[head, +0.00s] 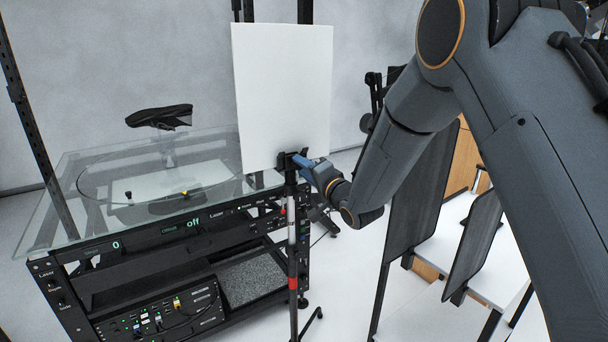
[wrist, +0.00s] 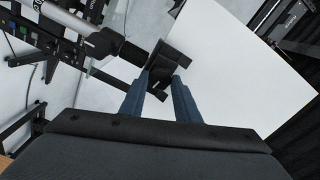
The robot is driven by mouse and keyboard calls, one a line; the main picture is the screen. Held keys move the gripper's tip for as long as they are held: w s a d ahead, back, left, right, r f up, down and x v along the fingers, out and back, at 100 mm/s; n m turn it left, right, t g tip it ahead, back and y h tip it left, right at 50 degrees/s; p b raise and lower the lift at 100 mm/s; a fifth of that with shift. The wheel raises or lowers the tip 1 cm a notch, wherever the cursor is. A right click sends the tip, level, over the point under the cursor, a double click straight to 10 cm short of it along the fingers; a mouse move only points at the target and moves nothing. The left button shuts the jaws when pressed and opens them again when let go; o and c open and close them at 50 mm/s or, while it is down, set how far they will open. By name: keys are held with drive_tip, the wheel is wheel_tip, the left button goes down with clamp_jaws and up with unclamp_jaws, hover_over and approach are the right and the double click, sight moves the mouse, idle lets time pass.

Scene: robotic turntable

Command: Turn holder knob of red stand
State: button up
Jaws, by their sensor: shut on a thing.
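The red stand is a thin upright pole with a red band (head: 292,283) low down. A black holder (head: 289,160) at its top grips a large white board (head: 283,95). My gripper (head: 301,160) reaches in from the right, its blue fingertips at the holder. In the wrist view the two blue fingers (wrist: 160,84) close on the black holder knob (wrist: 160,84), which they partly cover. The holder (wrist: 175,58) and the white board (wrist: 240,75) lie just beyond, and the stand's pole (wrist: 132,52) runs to the upper left.
A glass-topped turntable (head: 75,195) with a black shoe (head: 160,117) above it stands on a black rack at the left. Black panels (head: 425,175) and a white table (head: 480,240) stand at the right. Open floor lies between.

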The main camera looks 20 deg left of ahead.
drive_tip(key=m+b, duration=3)
drive_tip(key=m, duration=0.5)
drive_tip(key=shift+f, duration=0.1)
drive_tip(key=shift+b, duration=0.3)
drive_tip(key=o, duration=1)
drive_tip(key=shift+d, duration=0.1)
drive_tip(key=shift+o, duration=0.2)
